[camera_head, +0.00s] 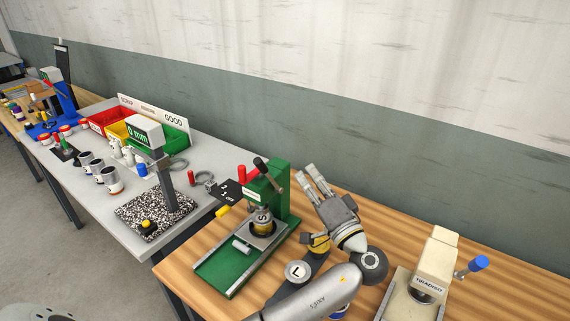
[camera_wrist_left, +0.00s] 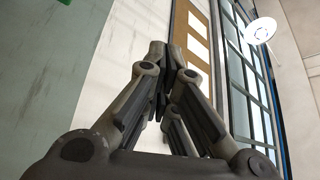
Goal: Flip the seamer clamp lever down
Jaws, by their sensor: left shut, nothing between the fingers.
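The green seamer (camera_head: 285,207) stands on the wooden table, with a metal can (camera_head: 262,222) in it. A lever with a black knob (camera_head: 260,163) sticks up at its top, and a red handle (camera_head: 241,173) stands upright beside it. A yellow-tipped handle (camera_head: 222,211) points out to the left. I cannot tell for sure which of these is the clamp lever. My left gripper (camera_head: 315,176) is shut and empty, just right of the seamer and apart from it, fingers pointing up. The left wrist view shows its fingers (camera_wrist_left: 165,55) together, with no seamer in sight.
A cream press marked TIRADISO (camera_head: 430,272) with a blue-knobbed handle (camera_head: 477,264) stands to the right. On the grey table at left are a gauge (camera_head: 146,133), several cans (camera_head: 110,181) and coloured bins (camera_head: 174,139). A wall runs behind the tables.

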